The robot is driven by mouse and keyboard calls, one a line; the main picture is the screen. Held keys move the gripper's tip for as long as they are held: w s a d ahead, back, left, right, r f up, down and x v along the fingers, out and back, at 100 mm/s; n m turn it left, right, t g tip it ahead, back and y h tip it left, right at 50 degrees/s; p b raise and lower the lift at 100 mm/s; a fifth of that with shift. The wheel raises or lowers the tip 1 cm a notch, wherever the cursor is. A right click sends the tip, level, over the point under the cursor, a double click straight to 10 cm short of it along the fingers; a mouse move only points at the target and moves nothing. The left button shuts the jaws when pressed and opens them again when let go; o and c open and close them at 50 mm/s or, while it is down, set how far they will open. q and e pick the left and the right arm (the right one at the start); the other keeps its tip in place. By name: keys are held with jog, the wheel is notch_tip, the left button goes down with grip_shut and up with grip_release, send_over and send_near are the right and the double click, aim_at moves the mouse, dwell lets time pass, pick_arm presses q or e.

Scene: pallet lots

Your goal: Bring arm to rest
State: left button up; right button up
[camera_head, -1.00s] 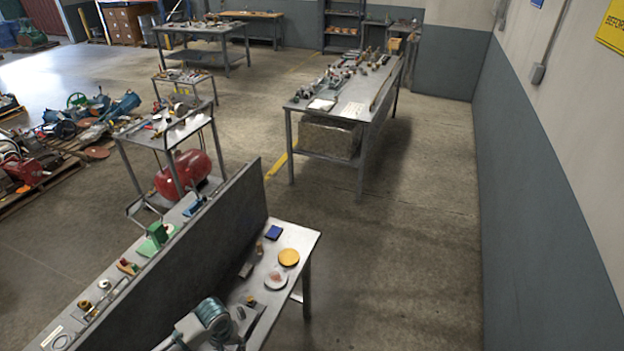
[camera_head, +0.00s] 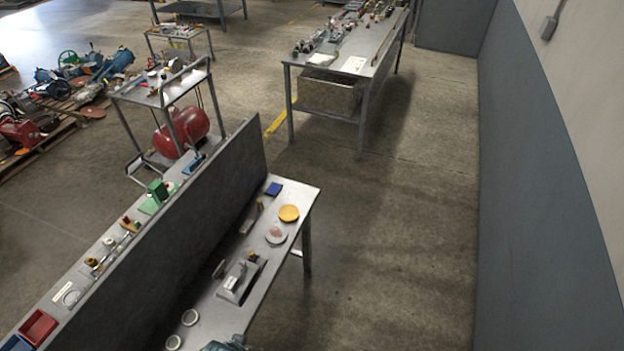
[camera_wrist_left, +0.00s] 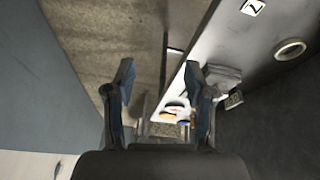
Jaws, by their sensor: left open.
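My left gripper (camera_wrist_left: 158,75) is open in the left wrist view, its two dark fingers spread wide. Nothing is held between them. Past the fingers, the metal workbench edge, small items on it and the concrete floor show. In the head view only a teal and grey piece of my arm shows at the bottom edge; its gripper is out of that picture. My right gripper is in neither view.
A cart with a red tank (camera_head: 181,132) stands behind. Floor is clear between bench and right wall.

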pick_arm(q)
jog(key=s+a+y, duration=0.1)
jog(key=s+a, duration=0.2)
jog(key=s, duration=0.1)
notch_tip(320, 180, down, 34)
jog(key=s+g+b, duration=0.2)
jog(key=s+b, duration=0.1)
jog(key=b, duration=0.3)
jog(key=s+a+f+b, duration=0.1)
jog(key=s+a+f, duration=0.1)
jog(key=s+f, duration=0.6)
jog(key=s+a+f+b, duration=0.1)
jog(key=s+f+b, duration=0.1)
jog(key=s+f, duration=0.6)
jog(key=shift+s+a+f+g, duration=0.15)
jog(key=shift+a+f+g, duration=0.25)
jog(key=shift+f, duration=0.45)
